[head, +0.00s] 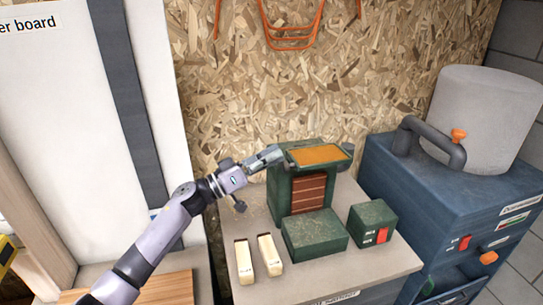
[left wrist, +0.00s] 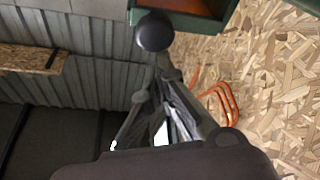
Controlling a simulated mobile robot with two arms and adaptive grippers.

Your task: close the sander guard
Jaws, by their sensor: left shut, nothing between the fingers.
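The sander (head: 280,192) is a dark green machine on a light bench top, with reddish-brown slats in its front. On its top is a tilted green-framed panel with an orange face (head: 318,155), perhaps the guard; I cannot tell for sure. My left gripper (head: 275,153) is shut and empty at the upper left of the sander, close to the panel's left end. In the left wrist view my shut fingers (left wrist: 164,62) point at a dark round knob (left wrist: 154,33), beside a green edge of the sander (left wrist: 222,20). Whether they touch is unclear. My right gripper is out of view.
A green box (head: 314,237) and a smaller green box with a red switch (head: 372,223) stand in front. Two cream blocks (head: 256,260) lie at the front left. A blue dust extractor (head: 430,190) stands on the right. A chipboard wall (head: 370,70) is close behind.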

